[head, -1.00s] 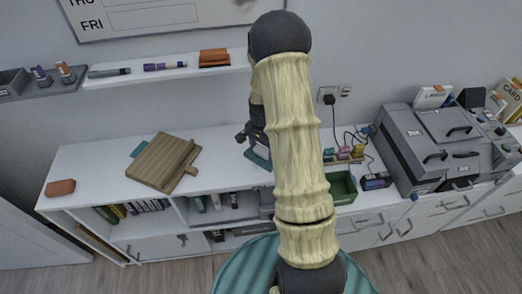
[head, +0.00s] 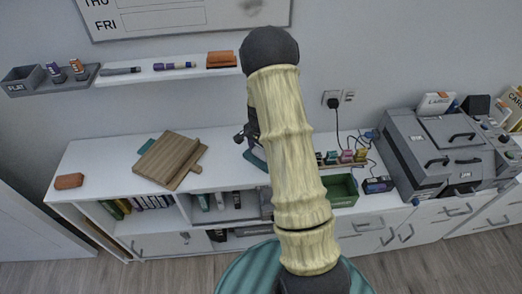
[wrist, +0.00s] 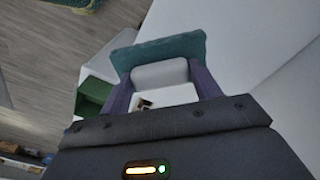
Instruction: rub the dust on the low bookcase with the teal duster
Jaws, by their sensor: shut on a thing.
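The teal duster (wrist: 160,52) is held between the purple fingers of my gripper (wrist: 160,82) in the wrist view. In the head view my gripper (head: 246,136) is over the low bookcase (head: 100,158), partly hidden by my arm. The duster (head: 256,161) shows there as a teal edge at or just above the white top; I cannot tell whether it touches. No dust can be made out on the visible top.
A wooden board with a handle (head: 170,160) lies left of my gripper, with a teal piece (head: 146,146) behind it. A brown block (head: 69,181) is at the left end. A green bin (head: 341,190) and a grey machine (head: 450,150) stand right. A wall shelf (head: 170,75) hangs above.

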